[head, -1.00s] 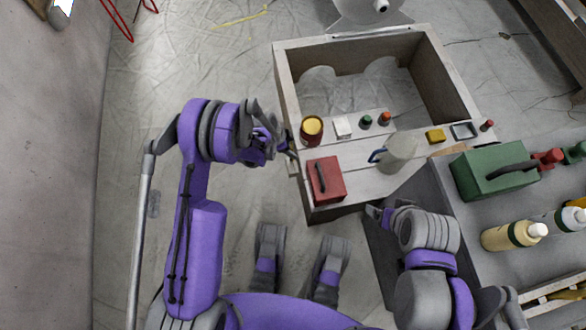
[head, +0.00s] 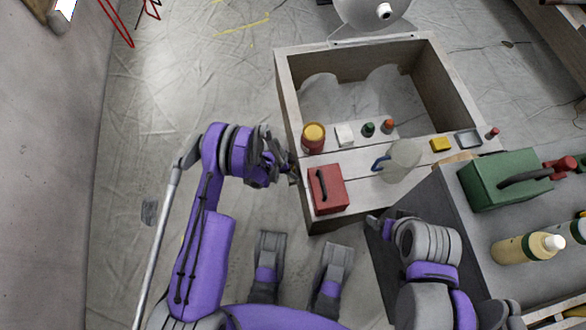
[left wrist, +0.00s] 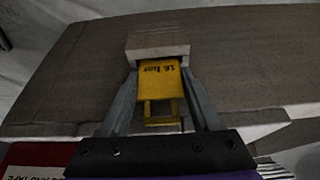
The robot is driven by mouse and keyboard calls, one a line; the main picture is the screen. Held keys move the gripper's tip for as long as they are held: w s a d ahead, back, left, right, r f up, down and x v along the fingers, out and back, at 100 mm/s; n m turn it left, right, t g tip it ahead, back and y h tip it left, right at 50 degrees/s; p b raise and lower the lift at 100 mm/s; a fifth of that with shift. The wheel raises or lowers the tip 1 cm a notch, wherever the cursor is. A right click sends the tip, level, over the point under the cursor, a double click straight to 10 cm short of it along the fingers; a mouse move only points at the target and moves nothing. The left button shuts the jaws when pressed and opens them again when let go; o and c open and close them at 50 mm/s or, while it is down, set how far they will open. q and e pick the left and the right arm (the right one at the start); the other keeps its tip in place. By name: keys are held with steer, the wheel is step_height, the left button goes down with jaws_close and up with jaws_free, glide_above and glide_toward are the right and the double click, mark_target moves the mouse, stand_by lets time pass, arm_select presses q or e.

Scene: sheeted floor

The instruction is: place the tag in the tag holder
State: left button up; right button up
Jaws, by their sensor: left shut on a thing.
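The yellow tag (left wrist: 161,85), with dark print on it, is between the two fingers of my left gripper (left wrist: 160,92) in the left wrist view. The gripper is shut on it. The tag's far end meets a pale wooden block on the box's side, which looks like the tag holder (left wrist: 158,51). I cannot tell whether the tag is inside it or only against it. In the head view my left gripper (head: 288,172) is at the left outer side of the wooden box (head: 287,90), and the tag is hidden. My right gripper (head: 374,222) is near the box's front, its opening unclear.
A red case (head: 328,190), a yellow-topped jar (head: 313,138) and a jug (head: 403,160) stand on the box's near boards. A grey table (head: 470,245) at right holds a green case (head: 505,180) and bottles.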

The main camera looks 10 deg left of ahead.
arm_select(q)
steer(key=o, duration=1.3)
steer(key=shift+f, duration=0.1)
steer(key=s+a+r+n+y+p, duration=0.1)
steer(key=s+a+r+n, duration=0.15)
steer(key=r, duration=0.85)
steer(key=s+a+r+n+t+p, duration=0.1)
steer(key=s+r+n, duration=0.15)
steer(key=r, duration=0.85)
steer(key=s+a+r+n+y+p, duration=0.15)
steer(key=s+r, duration=0.25)
steer(key=r, duration=0.7)
steer(key=s+a+r+n, duration=0.1)
steer(key=s+r+n, duration=0.1)
steer(key=s, duration=0.3)
steer(key=s+a+r+n+t+y, duration=0.1)
steer(key=s+r+n, duration=0.1)
steer(key=s, duration=0.4)
steer(key=s+r+n, duration=0.3)
steer(key=s+r, duration=0.1)
steer(key=s, duration=0.1)
steer(key=shift+s+a+r+t+y+b, duration=0.2)
steer(key=shift+s+a+t+y+b, duration=0.1)
steer(key=shift+a, duration=0.1)
